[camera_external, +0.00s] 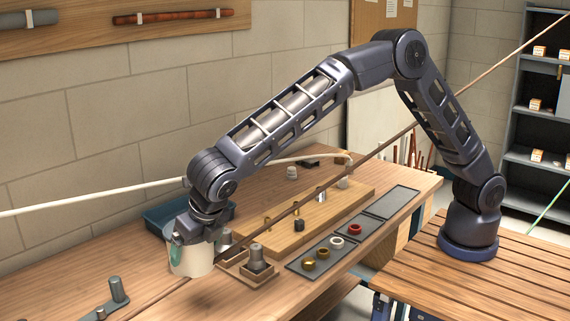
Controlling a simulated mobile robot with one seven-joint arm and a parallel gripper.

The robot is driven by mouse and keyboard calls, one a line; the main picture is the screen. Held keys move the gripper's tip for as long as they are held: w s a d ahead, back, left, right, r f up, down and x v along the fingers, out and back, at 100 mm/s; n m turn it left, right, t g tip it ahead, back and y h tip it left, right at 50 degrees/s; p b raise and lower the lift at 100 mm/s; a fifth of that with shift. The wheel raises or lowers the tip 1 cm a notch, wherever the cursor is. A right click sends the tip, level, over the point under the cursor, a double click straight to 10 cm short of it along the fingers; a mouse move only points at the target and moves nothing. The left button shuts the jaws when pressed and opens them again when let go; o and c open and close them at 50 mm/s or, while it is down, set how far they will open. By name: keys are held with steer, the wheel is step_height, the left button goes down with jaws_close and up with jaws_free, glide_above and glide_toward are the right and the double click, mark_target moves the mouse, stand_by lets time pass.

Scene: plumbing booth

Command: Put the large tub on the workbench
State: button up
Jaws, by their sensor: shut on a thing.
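The large tub (191,260) is a cream-white round container near the left front of the workbench (190,301). My gripper (187,240) points down and is shut on the tub's upper part, at its left rim. The fingers partly cover the tub's top. The tub appears to be at or just above the bench top; I cannot tell whether its base touches the wood.
A blue tray (160,219) lies behind the tub. Small wooden holders with grey fittings (257,262) stand just right of it. A wooden board (325,210) and dark mats (305,267) with coloured rings lie further right. A grey tool (118,291) lies front left.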

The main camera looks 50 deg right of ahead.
step_height(320, 180, down, 15)
steer(key=shift+f, duration=0.1)
stand_by(0.6)
steer(key=shift+f, duration=0.15)
steer(key=o, duration=1.1)
steer(key=shift+c, duration=0.2)
steer(key=v, duration=1.2)
steer(key=shift+r, duration=0.25)
